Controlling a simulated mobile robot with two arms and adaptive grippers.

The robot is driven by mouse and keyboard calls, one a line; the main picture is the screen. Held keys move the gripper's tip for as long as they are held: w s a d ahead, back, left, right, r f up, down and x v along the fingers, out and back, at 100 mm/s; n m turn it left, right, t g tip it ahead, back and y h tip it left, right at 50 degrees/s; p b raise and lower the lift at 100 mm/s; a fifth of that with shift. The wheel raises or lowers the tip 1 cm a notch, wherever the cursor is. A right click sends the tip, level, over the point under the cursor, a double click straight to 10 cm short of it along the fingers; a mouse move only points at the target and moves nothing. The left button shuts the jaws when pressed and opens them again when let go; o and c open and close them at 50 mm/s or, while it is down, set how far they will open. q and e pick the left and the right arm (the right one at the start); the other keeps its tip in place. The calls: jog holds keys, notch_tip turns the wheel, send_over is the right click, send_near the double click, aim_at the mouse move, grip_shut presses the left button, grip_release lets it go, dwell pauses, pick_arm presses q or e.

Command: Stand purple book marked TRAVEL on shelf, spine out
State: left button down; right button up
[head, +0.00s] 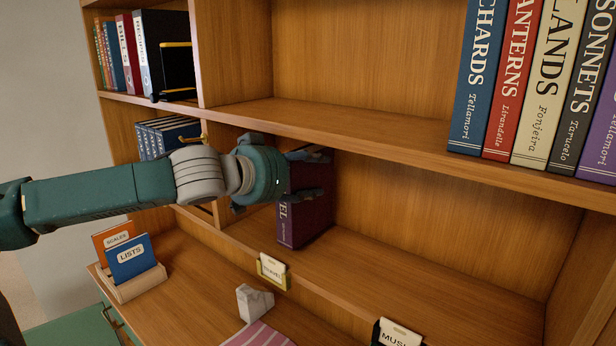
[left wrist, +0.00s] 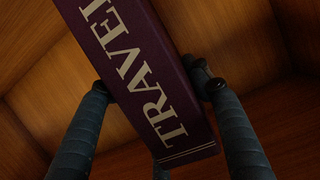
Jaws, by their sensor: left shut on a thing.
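The purple book (head: 311,212) stands upright in the lower middle compartment of the wooden shelf (head: 420,261), its spine facing out. TRAVEL reads along the spine of the book (left wrist: 140,75) in the left wrist view; in the head view only its last letters show. My left gripper (head: 308,176) is shut on the book, with fingers on both sides of it; the fingertips (left wrist: 158,92) also show in the left wrist view. My left arm hides the upper part of the spine. Whether the book's bottom touches the board is hard to tell. My right gripper is not in view.
A label holder (head: 272,271) sits at the shelf's front edge below the book. Large books (head: 540,85) fill the upper right shelf. A box with cards (head: 131,262) and a white stone-like block (head: 254,302) stand on the desk. The compartment is free right of the book.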

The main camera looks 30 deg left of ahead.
aim_at(300, 184)
pick_arm(q)
jog(key=shift+s+d+r, duration=0.1)
jog(key=shift+r, duration=0.2)
jog(key=shift+f+b, duration=0.75)
jog(key=shift+f, duration=0.45)
jog(key=c, duration=0.7)
grip_release()
jog(key=shift+f, duration=0.15)
jog(key=shift+s+r, duration=0.35)
jog(key=shift+s, duration=0.1)
jog(key=shift+v, duration=0.95)
jog(key=shift+s+f, duration=0.1)
jog(key=shift+s, duration=0.15)
jog(key=s+a, duration=0.1)
jog(key=s, duration=1)
jog(key=shift+s, duration=0.35)
